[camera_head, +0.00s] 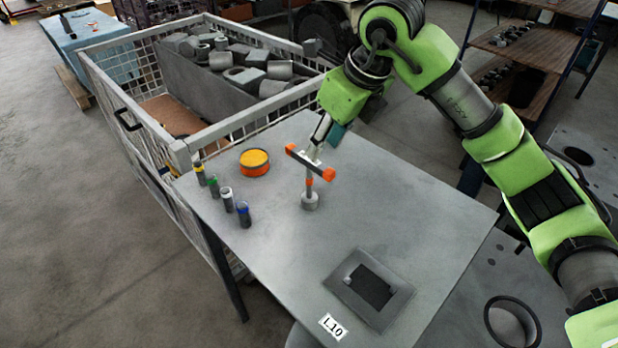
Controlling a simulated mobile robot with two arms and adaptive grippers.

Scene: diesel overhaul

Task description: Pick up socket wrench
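The socket wrench (309,184) is a T-shaped tool with a dark crossbar, orange ends and a grey socket at its foot. It stands upright on the grey table, with its foot seeming to touch the tabletop. My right gripper (311,157) comes down from above and is at the middle of the crossbar. The fingers are small and overlap the bar, so I cannot tell if they are closed on it. My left gripper is not in view.
The table (400,215) also holds an orange-yellow round tin (254,162), several small dark bottles (228,199) at the left edge and a dark framed tray (350,301) at the front. A mesh crate (110,68) of metal parts adjoins the table. Shelves (520,50) stand behind right.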

